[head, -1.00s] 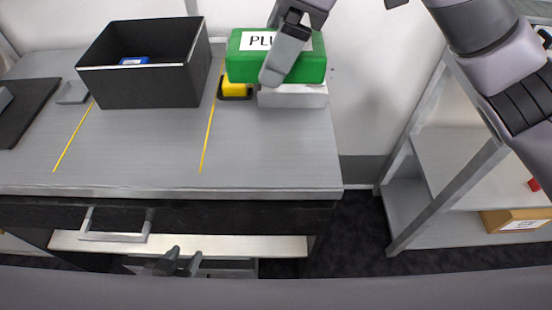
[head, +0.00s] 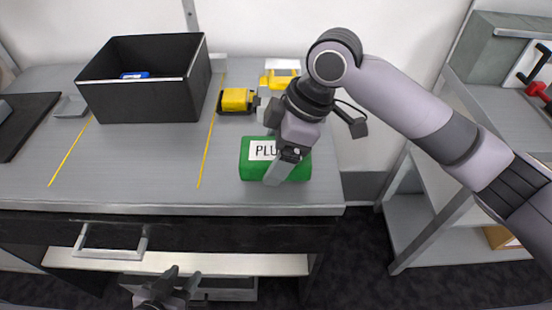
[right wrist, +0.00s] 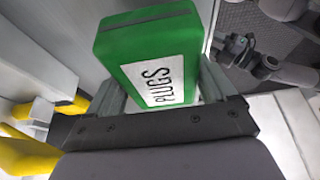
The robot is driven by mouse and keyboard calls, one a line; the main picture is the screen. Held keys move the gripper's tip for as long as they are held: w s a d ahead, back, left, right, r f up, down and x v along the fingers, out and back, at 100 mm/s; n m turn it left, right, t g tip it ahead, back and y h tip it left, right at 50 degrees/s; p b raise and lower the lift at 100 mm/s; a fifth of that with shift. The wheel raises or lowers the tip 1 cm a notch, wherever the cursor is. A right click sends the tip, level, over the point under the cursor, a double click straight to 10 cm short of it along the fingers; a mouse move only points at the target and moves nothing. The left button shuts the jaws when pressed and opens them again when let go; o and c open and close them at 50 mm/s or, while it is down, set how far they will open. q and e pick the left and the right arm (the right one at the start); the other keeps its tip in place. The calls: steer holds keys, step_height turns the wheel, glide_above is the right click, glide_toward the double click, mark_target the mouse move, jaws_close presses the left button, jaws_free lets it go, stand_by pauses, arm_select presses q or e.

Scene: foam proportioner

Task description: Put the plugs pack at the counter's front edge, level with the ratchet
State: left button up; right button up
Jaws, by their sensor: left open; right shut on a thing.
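The green plugs pack (head: 249,170), with a white label, is at the front right part of the grey counter (head: 130,165), a little behind its front edge. My right gripper (head: 280,166) is shut on it from above; I cannot tell if the pack touches the counter. In the right wrist view the pack (right wrist: 150,45) sits between both fingers. A yellow object on a black base (head: 237,100) lies behind the pack, to its left; I cannot tell if it is the ratchet. My left gripper (head: 165,283) is open and empty, low in front of the counter.
A black bin (head: 140,100) with a blue item (head: 135,75) stands at the back left. Yellow lines mark the counter. A yellow and white object (head: 280,75) stands behind my right gripper. The counter's front middle is clear. A grey shelf (head: 450,240) stands to the right.

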step_height(320, 180, down, 2)
steer(key=shift+f, duration=0.15)
steer(key=shift+f, duration=0.1)
steer(key=o, duration=1)
steer(key=v, duration=1.2)
steer(key=shift+p, duration=0.3)
